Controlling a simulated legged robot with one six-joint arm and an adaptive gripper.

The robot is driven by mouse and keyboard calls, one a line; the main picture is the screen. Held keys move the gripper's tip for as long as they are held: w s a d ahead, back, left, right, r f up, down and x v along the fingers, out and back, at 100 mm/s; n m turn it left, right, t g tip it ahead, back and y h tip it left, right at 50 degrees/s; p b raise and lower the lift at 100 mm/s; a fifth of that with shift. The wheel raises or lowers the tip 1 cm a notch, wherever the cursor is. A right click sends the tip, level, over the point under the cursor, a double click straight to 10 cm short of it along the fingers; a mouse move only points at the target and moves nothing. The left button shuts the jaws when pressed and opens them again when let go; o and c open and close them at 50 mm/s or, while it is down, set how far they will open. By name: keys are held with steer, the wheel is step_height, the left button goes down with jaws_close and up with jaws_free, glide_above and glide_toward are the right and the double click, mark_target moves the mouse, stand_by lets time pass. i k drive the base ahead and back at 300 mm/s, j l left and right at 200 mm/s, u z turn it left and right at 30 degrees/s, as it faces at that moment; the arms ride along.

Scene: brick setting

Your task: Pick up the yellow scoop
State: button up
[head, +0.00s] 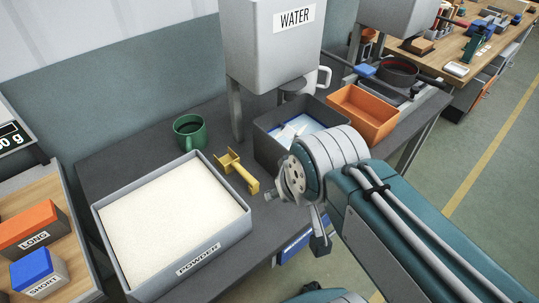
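The yellow scoop (237,170) lies on the dark grey table, between the powder tray and the dark grey bin. Its square scoop end points to the back left and its handle to the front right. My gripper (295,219) is just to the right of the handle's end, below my grey wrist. One finger part shows at its left and another lower right, spread well apart, so it looks open. Nothing shows between them. My wrist hides part of the gripper. The scoop looks apart from it, though the left finger part appears close to the handle's end.
A tray of white powder (245,213) stands left of the scoop and a green mug (190,132) behind it. The grey bin (267,147), an orange bin (364,112) and the water tank (273,55) stand behind. Orange and blue blocks sit on the left table.

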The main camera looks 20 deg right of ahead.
mark_target(230, 163)
steer(key=i+l+u, duration=0.1)
steer(key=u, duration=0.3)
steer(key=i+l+u, duration=0.1)
steer(key=l+u, duration=0.5)
steer(key=u, duration=0.15)
steer(key=i+l, duration=0.05)
